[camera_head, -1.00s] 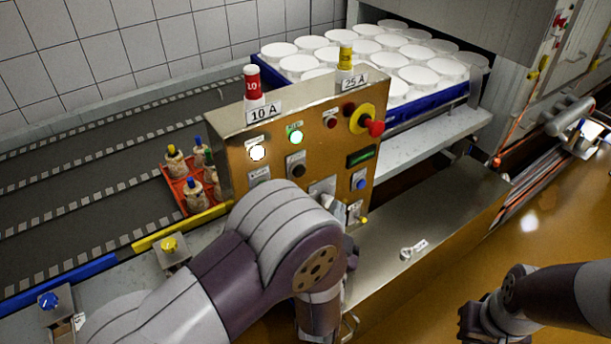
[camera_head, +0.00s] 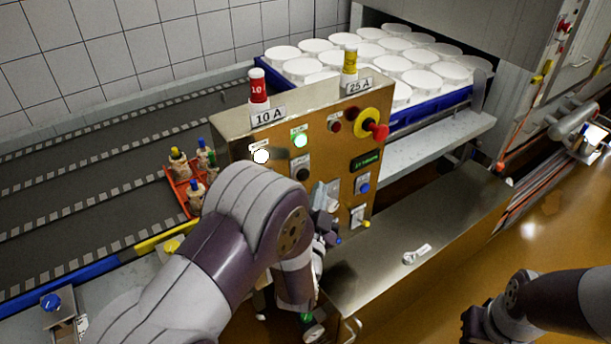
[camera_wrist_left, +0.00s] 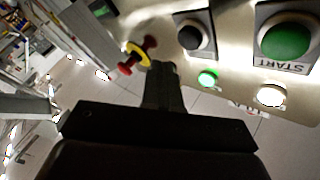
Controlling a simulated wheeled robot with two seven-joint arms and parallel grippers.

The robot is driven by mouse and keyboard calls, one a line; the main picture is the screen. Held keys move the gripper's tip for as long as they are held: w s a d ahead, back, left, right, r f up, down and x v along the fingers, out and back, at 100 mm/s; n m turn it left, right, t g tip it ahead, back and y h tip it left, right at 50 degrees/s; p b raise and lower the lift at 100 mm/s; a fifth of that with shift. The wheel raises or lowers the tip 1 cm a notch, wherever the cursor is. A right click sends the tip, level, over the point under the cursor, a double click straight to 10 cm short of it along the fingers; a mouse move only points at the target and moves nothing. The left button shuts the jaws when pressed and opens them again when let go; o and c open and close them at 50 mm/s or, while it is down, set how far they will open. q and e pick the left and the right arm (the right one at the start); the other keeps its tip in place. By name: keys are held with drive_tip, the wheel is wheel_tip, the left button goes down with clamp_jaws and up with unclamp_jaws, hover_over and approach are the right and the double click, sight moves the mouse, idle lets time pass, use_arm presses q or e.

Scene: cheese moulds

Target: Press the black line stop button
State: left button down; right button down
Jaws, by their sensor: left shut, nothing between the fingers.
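The black button (camera_head: 303,174) sits in a grey square mount on the steel control panel (camera_head: 235,150), below the lit green lamp (camera_head: 300,141). In the left wrist view the black button (camera_wrist_left: 195,38) shows upside down, beside the large green START button (camera_wrist_left: 287,40). My left gripper (camera_head: 326,218) is in front of the panel, lower right of the black button and partly hidden by my arm. Its shut, empty fingers (camera_wrist_left: 165,75) point toward the panel in the wrist view; I cannot see contact. My right gripper (camera_head: 474,325) is at the lower right, its jaws unclear.
A red and yellow emergency stop (camera_head: 372,126) stands out at the panel's upper right. A blue button (camera_head: 363,187) is below it. White moulds (camera_head: 420,80) fill a blue tray behind. A red crate (camera_head: 176,195) with small bottles is at the left.

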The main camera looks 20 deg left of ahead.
use_arm(q)
drive_tip(key=shift+w+a, duration=0.5)
drive_tip(key=shift+a, duration=0.25)
drive_tip(key=shift+w+a, duration=0.1)
idle(1.5)
drive_tip(key=shift+w+a, duration=0.2)
drive_tip(key=shift+a, duration=0.05)
drive_tip(key=shift+w+a+b, duration=0.25)
drive_tip(key=shift+a+b, duration=0.15)
idle(0.8)
drive_tip(key=shift+d, duration=0.1)
drive_tip(key=shift+s+d, duration=0.55)
drive_tip(key=shift+d, duration=0.1)
drive_tip(key=s+d, duration=0.1)
drive_tip(key=d, duration=0.1)
drive_tip(key=s+d, duration=0.2)
idle(0.5)
